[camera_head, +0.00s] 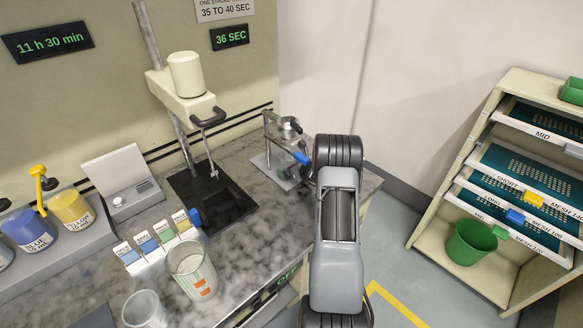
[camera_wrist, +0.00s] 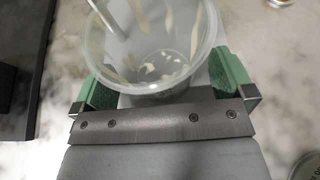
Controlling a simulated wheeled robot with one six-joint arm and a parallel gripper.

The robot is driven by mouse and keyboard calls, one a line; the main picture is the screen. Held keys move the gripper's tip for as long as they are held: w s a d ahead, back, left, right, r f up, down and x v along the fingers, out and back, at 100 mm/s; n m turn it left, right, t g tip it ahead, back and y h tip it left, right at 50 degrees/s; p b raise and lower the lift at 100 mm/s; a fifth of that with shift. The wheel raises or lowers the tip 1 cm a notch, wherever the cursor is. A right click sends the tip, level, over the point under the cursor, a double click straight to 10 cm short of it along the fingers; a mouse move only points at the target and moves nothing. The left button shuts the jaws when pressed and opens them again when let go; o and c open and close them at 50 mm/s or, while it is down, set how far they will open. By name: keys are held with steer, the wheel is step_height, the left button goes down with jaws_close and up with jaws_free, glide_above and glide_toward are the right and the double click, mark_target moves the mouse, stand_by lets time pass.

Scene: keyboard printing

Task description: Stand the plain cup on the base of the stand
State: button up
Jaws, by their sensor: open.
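In the wrist view my gripper (camera_wrist: 163,84) is open, its green pads either side of a clear cup (camera_wrist: 165,45). I look down into this cup; cream smears line its inside and a pale rod leans in it. I cannot tell whether the pads touch it. In the head view my arm hides the gripper and this cup. The stand (camera_head: 185,85) has a pole, a cream head with a hanging stirrer, and a black base (camera_head: 235,208); no cup shows on the base. A clear unmarked cup (camera_head: 145,312) and a cup with orange marks (camera_head: 203,282) stand on the counter.
Small labelled cards (camera_head: 150,245) stand near the marked cup. Ink jars (camera_head: 75,212) and a scale (camera_head: 135,198) are at left. A small metal device (camera_head: 280,165) stands behind my arm. A shelf (camera_head: 455,150) with screens and a green bin (camera_head: 468,245) is at right.

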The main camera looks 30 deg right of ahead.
steer(key=b+v, duration=0.2)
steer(key=v, duration=1)
steer(key=shift+r, duration=0.1)
